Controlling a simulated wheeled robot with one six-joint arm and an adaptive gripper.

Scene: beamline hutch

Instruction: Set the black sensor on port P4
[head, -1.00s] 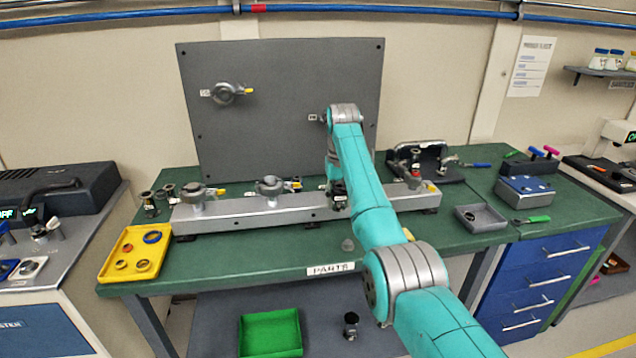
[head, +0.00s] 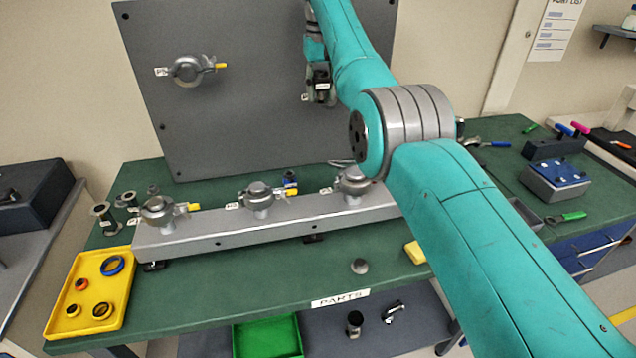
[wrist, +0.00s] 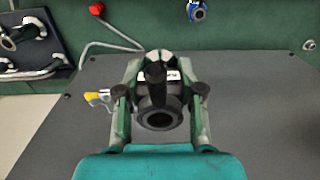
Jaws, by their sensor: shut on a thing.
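My gripper (wrist: 160,92) is shut on the black sensor (wrist: 158,120), a short dark cylinder with a round open end, seen between the two fingers in the wrist view. In the head view my gripper (head: 318,88) is in front of the right part of the grey upright panel (head: 250,120), partly hidden by my arm. A small white label, too small to read, shows at its left edge. In the wrist view a yellow-handled clamp (wrist: 98,97) shows just left of the fingers. The port behind the sensor is mostly hidden, so I cannot tell whether they touch.
A clamp with a yellow lever (head: 190,70) is at the panel's upper left. A grey rail (head: 230,240) with several clamped ports stands on the green bench (head: 220,275). A yellow tray (head: 62,330) holds rings. A grey cap (head: 358,266) lies near the front edge.

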